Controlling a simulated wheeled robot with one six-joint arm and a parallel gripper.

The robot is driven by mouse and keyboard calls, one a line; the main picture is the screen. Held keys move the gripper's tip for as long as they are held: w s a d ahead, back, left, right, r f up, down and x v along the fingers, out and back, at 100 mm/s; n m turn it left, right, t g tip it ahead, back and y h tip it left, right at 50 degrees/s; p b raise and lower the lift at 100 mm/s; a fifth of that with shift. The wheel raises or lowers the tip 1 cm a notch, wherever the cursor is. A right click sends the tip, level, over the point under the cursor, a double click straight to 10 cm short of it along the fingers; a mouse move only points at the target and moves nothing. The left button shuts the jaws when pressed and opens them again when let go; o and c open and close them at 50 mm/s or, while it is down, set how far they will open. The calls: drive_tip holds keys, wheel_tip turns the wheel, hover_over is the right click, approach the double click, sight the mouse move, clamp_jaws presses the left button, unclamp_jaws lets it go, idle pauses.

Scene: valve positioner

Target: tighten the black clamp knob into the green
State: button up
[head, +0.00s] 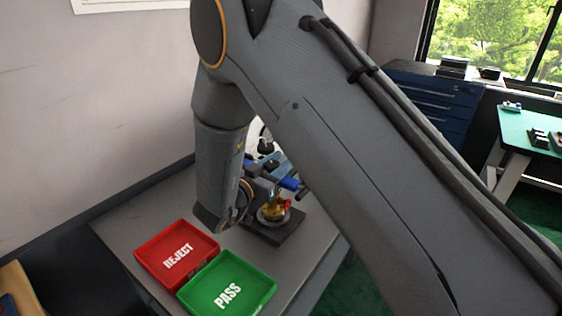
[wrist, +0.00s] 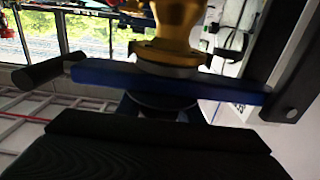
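In the head view, a brass-coloured valve (head: 272,209) sits in a fixture on a dark base (head: 275,232) on the grey table, partly behind my arm. In the wrist view, the brass valve (wrist: 178,28) stands close above a blue bar (wrist: 160,82), with dark round parts under the bar. A black cylindrical grip (wrist: 45,72) sticks out at the bar's left; I cannot tell whether it is the clamp knob. No green mark shows on the fixture. A dark ridged block, apparently part of my gripper (wrist: 150,147), fills the bottom; its finger gap and any contact are hidden.
A red REJECT tray (head: 177,253) and a green PASS tray (head: 228,285) lie at the table's front left. Blue and dark parts (head: 287,183) crowd behind the valve. A wall stands behind the table, and a blue drawer cabinet (head: 430,103) is at the back right.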

sight(266, 170)
drive_tip(key=shift+s+d+m+g+h+b, duration=0.2)
drive_tip(key=shift+d+m+g+h, duration=0.05)
drive_tip(key=shift+m+g+h, duration=0.7)
drive_tip(key=shift+s+d+m+g+h+b, duration=0.2)
drive_tip(key=shift+m+g+h, duration=0.55)
drive_tip(key=shift+h, duration=0.4)
drive_tip(key=o, duration=1.1)
drive_tip(key=shift+c, duration=0.2)
drive_tip(key=b+v, duration=0.2)
drive_tip(key=v, duration=0.5)
drive_tip(key=shift+s+a, duration=0.25)
drive_tip(key=shift+r, duration=0.1)
